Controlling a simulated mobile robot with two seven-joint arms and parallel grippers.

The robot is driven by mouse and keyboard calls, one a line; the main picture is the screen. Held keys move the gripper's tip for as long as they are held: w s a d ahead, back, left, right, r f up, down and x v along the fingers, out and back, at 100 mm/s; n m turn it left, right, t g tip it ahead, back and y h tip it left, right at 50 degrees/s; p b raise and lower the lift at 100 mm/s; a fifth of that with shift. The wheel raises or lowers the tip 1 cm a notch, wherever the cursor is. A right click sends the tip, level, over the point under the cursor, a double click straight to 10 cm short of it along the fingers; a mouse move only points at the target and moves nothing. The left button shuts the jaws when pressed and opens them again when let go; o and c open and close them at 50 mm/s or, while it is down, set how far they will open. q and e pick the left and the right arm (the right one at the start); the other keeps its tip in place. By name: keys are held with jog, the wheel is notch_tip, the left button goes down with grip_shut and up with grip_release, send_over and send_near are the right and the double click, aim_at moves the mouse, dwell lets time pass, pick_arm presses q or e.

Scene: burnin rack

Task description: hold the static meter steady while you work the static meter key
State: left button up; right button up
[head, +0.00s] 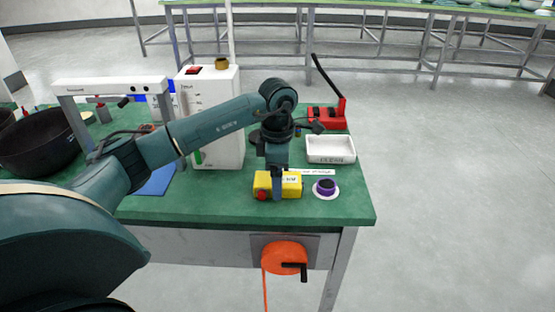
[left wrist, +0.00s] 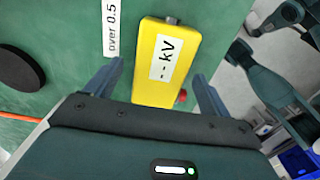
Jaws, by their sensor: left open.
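The static meter (head: 290,188) is a yellow box lying on the green bench top near its front edge. In the left wrist view the static meter (left wrist: 160,85) shows a white display reading "--kV". A red button (head: 262,196), seemingly the static meter key, sits at one end; it also shows in the left wrist view (left wrist: 182,97), beside the right finger. My left gripper (left wrist: 158,80) is open, with one finger on each side of the meter's near end and gaps visible. In the head view the left gripper (head: 277,192) is over the meter, hiding part of it. My right gripper is not visible.
A purple-topped round piece on a white disc (head: 316,191) lies right of the meter. A white label strip (left wrist: 110,28) and a white tray (head: 330,150) lie behind. A white cabinet (head: 221,145) stands left. An orange reel (head: 283,258) hangs below the front edge.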

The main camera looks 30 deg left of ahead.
pick_arm(q)
jog(key=shift+f, duration=0.45)
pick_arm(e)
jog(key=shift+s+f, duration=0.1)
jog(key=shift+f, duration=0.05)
pick_arm(q)
jog(key=c, duration=1.1)
jog(key=shift+c, duration=0.2)
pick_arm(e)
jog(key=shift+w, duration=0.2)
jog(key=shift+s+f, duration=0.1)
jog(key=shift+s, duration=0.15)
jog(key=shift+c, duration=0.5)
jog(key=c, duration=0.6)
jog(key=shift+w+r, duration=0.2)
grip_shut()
